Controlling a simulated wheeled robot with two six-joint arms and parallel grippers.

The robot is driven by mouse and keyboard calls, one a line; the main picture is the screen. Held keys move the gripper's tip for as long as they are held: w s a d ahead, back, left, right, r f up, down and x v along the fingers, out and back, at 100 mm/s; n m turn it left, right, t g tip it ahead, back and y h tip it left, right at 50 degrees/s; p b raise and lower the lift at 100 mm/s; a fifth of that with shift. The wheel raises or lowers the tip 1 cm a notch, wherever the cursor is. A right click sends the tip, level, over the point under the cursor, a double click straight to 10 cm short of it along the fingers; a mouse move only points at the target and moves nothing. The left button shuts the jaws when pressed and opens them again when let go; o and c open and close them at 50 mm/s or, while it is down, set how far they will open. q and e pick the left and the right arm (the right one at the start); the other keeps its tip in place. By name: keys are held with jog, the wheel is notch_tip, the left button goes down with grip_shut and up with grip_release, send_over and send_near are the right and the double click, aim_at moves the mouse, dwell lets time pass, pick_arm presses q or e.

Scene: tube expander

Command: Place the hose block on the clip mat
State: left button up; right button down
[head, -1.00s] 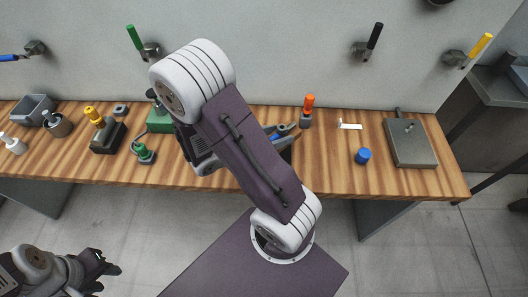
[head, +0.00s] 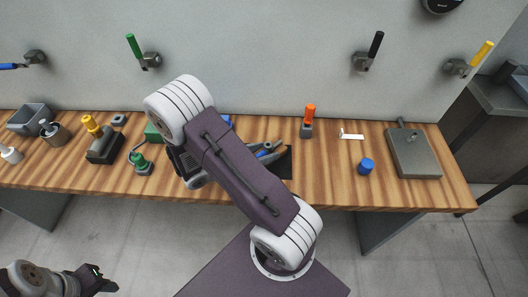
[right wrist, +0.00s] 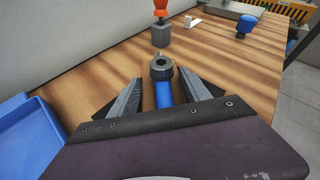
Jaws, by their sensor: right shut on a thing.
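In the right wrist view my right gripper (right wrist: 161,92) is shut on the hose block, a blue cylinder (right wrist: 163,95) with a dark grey ring-shaped end (right wrist: 161,69). The hose block is between the two grey fingers. A black mat (right wrist: 211,87), which looks like the clip mat, lies flat on the bench beneath the gripper, mostly hidden by it. In the head view the mat (head: 285,168) shows beside the right gripper (head: 268,151). I cannot tell whether the block touches it. My left gripper (head: 103,281) hangs empty at the lower left, off the bench.
A blue tray (right wrist: 25,135) is close on the left in the right wrist view. An orange-handled tool in a grey holder (head: 307,122), a white piece (head: 351,136), a blue knob (head: 366,166) and a grey plate (head: 414,153) stand to the right. Bare wood lies between.

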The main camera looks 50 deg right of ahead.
jog(key=shift+s, duration=0.1)
jog(key=shift+c, duration=2.4)
grip_release()
jog(key=shift+f, duration=0.1)
jog(key=shift+r, duration=0.25)
jog(key=p+v, duration=0.1)
jog(key=v, duration=1.1)
jog(key=shift+f, duration=0.1)
